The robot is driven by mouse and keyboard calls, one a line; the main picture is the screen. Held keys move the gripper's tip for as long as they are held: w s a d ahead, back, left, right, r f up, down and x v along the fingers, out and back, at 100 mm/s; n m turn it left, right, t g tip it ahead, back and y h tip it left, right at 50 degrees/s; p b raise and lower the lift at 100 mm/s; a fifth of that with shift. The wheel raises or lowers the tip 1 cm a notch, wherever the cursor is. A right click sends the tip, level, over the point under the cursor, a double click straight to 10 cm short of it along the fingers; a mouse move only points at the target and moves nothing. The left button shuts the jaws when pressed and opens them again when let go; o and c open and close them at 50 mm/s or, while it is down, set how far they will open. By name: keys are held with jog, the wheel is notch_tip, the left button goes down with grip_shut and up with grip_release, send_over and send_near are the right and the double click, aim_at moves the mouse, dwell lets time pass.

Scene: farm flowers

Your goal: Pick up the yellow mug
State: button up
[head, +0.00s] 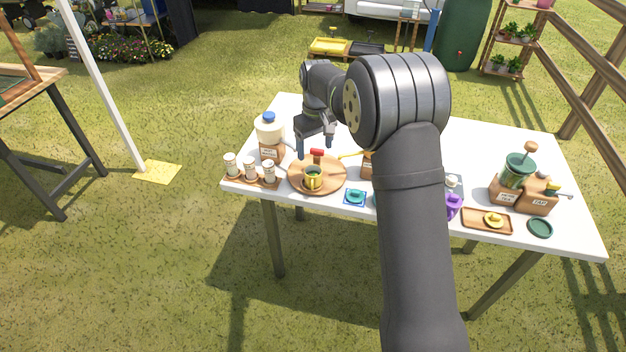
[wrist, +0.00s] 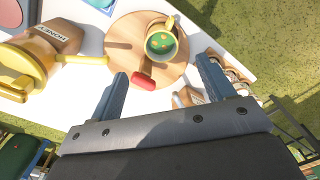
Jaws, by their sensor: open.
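The yellow mug (head: 313,180), dark green inside, stands upright on a round wooden board (head: 332,183) at the table's left part. In the wrist view the mug (wrist: 161,43) sits at the upper middle, and small yellow spots show inside it. A red-tipped wooden tool (head: 317,153) is close beside it; its red end (wrist: 144,82) points toward my gripper in the wrist view. My gripper (head: 314,145) is open and empty above the board's far side. In the wrist view its fingertips (wrist: 163,68) are spread, with the red tip between them and the mug just beyond.
A blue-capped jug (head: 269,133) and a rack of small jars (head: 250,175) stand left of the board. A yellow pot (wrist: 22,72) with a long handle stands beside a honey-labelled block (wrist: 55,35). My arm hides the table's middle.

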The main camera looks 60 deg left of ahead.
aim_at(314, 175)
jog(key=f, duration=1.1)
jog(key=shift+s+f, duration=0.2)
jog(key=shift+f, duration=0.1)
jog(key=c, duration=1.3)
jog(key=shift+o, duration=0.2)
jog(key=shift+r, duration=0.15)
